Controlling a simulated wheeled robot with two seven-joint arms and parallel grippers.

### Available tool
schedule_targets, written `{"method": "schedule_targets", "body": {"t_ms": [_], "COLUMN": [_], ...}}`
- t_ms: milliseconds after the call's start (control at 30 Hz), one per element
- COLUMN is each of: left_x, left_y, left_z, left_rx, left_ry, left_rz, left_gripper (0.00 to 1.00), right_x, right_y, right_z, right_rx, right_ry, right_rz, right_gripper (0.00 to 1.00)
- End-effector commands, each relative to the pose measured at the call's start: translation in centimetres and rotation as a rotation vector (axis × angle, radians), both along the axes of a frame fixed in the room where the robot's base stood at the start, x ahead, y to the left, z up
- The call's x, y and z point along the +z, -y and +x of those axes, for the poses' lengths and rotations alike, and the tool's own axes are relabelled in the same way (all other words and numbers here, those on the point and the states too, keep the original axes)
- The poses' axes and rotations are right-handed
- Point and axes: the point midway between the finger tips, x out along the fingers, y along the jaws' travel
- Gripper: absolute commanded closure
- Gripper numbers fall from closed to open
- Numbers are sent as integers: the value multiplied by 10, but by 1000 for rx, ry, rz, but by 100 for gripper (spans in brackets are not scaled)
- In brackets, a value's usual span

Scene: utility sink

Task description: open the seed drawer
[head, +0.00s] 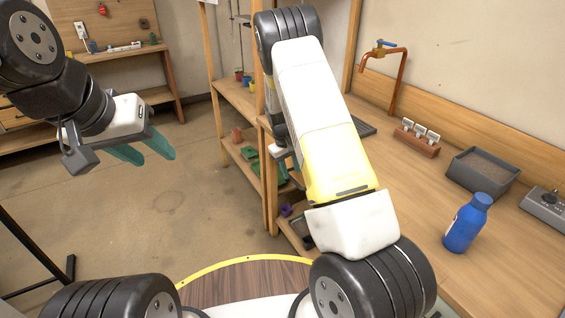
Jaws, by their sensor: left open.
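A wooden drawer front (14,118) shows under the back workbench at the far left, partly hidden by my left arm. It looks shut, and I cannot tell whether it is the seed drawer. My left gripper (153,155) is at the upper left, with its teal fingers apart and empty, over the floor and well away from the drawer. My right arm rises through the middle of the view. My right gripper (286,160) is mostly hidden behind that arm, beside the shelf, and its finger state does not show.
A wooden counter (405,185) on the right holds a blue bottle (467,222), a grey tray of soil (483,173), a labelled block (417,141) and a copper tap (393,75). A wooden shelf (240,98) stands behind my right arm. The floor (165,210) at left centre is clear.

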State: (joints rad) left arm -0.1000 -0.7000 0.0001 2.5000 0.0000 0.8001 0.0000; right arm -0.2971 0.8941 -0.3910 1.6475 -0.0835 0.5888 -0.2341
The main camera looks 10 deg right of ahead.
Motion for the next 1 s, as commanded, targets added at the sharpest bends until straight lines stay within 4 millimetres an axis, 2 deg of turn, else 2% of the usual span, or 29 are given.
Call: {"method": "schedule_targets", "body": {"t_ms": [33, 200, 567, 733, 767, 1000], "left_x": [0, 0, 0, 0, 0, 0], "left_y": [0, 0, 0, 0, 0, 0], "left_z": [0, 0, 0, 0, 0, 0], "left_rx": [0, 0, 0, 0, 0, 0], "left_ry": [0, 0, 0, 0, 0, 0], "left_rz": [0, 0, 0, 0, 0, 0], "left_gripper": [56, 56, 56, 56, 56, 56], "right_x": [-9, -28, -34, -34, -34, -34], "right_y": [2, 5, 6, 6, 6, 6], "right_z": [0, 1, 2, 2, 2, 2], "right_rx": [-2, -1, -1, -1, -1, -1], "right_ry": [-3, -2, 1, 1, 1, 0], "right_rz": [0, 0, 1, 1, 1, 1], "right_gripper": [66, 66, 66, 97, 100, 100]}}
